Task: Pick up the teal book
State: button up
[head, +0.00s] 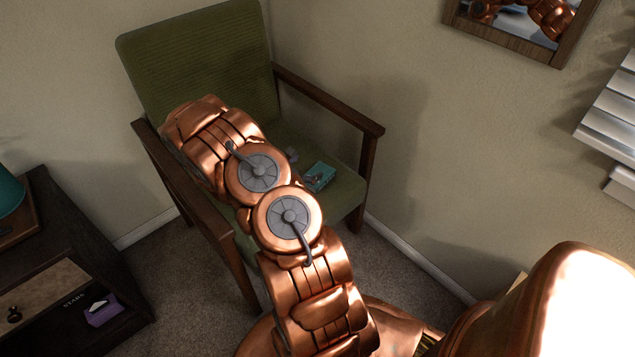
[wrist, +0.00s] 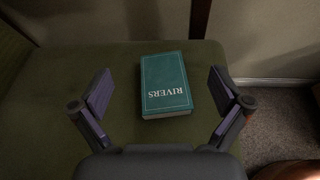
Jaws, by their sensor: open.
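The teal book (wrist: 165,82) lies flat on the green chair seat (wrist: 60,110), with the word RIVERS on its cover, upside down in the wrist view. In the head view the teal book (head: 319,177) shows on the seat just right of my arm, partly covered by something of mine. My gripper (wrist: 162,90) is open and empty, with one finger on each side of the book and a gap on both sides. The fingers appear above the seat; their exact height over the book I cannot tell. In the head view my arm hides most of my gripper.
The green armchair has dark wooden armrests (head: 330,100) on both sides and a tall backrest (head: 195,55). A dark cabinet (head: 75,260) with a purple tissue box (head: 103,311) and a teal lamp (head: 10,192) stands at left. A framed mirror (head: 525,25) hangs on the wall.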

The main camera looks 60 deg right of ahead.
jog(key=n, duration=0.1)
send_near(329, 173)
jog(key=w, duration=0.1)
jog(key=w+d+f, duration=0.1)
jog(key=shift+w+d+t+b, duration=0.1)
jog(key=shift+w+t+b, duration=0.2)
jog(key=shift+t, duration=0.1)
jog(key=shift+n, duration=0.3)
jog(key=shift+s+x, duration=0.15)
jog(key=shift+x, duration=1.75)
jog(key=shift+s+x, duration=0.2)
jog(key=shift+x, duration=1.7)
jog(key=shift+f, duration=0.1)
jog(key=c, duration=1.1)
